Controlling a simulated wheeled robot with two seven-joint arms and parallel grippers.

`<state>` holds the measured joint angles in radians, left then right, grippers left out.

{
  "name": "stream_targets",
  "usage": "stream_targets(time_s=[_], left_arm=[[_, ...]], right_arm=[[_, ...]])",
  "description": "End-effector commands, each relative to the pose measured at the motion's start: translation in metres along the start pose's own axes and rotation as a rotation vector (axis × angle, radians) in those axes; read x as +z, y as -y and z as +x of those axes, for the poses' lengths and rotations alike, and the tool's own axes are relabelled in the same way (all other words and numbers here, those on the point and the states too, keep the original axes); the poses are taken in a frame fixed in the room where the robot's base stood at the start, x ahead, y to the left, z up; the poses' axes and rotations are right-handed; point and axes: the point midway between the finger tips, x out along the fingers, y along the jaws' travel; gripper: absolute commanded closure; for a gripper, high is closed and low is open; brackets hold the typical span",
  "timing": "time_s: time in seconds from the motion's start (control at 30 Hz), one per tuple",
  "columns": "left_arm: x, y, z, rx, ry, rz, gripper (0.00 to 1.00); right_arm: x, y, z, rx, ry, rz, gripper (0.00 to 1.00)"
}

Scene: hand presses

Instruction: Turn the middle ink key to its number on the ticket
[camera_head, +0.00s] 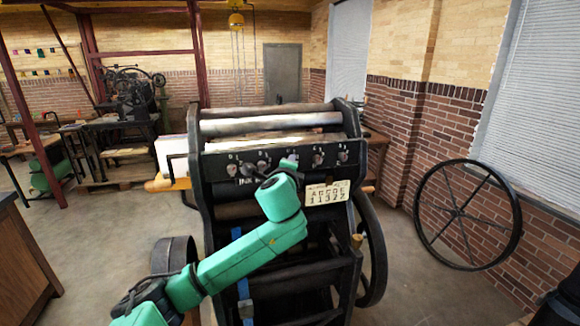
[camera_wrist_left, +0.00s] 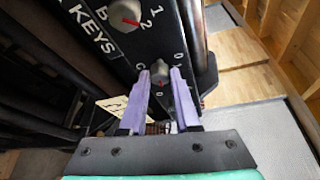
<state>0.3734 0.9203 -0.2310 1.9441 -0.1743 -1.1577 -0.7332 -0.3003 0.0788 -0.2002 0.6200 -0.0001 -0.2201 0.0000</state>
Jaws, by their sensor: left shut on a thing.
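The black panel (camera_head: 215,163) of the press carries a row of several ink keys with small white numbers. My left gripper (camera_wrist_left: 160,76) is shut on the middle ink key (camera_wrist_left: 160,70), a small grey knob, with one pale purple finger on each side. Its pointer is too small to read surely. The key above it (camera_wrist_left: 124,16) has a red pointer mark. In the head view my green left arm comes up in front of the panel and mostly hides the middle key. The white ticket (camera_head: 327,193) hangs below the panel's right half; its lower row looks like 11322. My right gripper is not in view.
The black press frame (camera_head: 199,190) stands around the panel, with rollers (camera_head: 270,122) above it. A spoked wheel (camera_head: 467,214) leans at the brick wall on the right. A wooden cabinet (camera_head: 22,265) is at the left.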

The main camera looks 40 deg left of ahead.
Motion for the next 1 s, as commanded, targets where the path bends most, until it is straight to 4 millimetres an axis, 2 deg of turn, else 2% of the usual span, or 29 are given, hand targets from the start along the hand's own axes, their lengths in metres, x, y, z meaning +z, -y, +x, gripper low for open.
stream_targets(time_s=[0.2, 0.5, 1.0], left_arm=[[-0.0005, 0.0011, 0.0003, 0.073, 0.006, 0.170, 1.00], [-0.0011, 0.0016, 0.0007, 0.143, 0.012, 0.331, 1.00], [-0.0016, 0.0010, 0.0007, 0.171, 0.013, 0.394, 1.00]], right_arm=[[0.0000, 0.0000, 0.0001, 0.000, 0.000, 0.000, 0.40], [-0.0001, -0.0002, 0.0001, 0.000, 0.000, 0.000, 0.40], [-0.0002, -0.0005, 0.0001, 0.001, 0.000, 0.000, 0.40]])
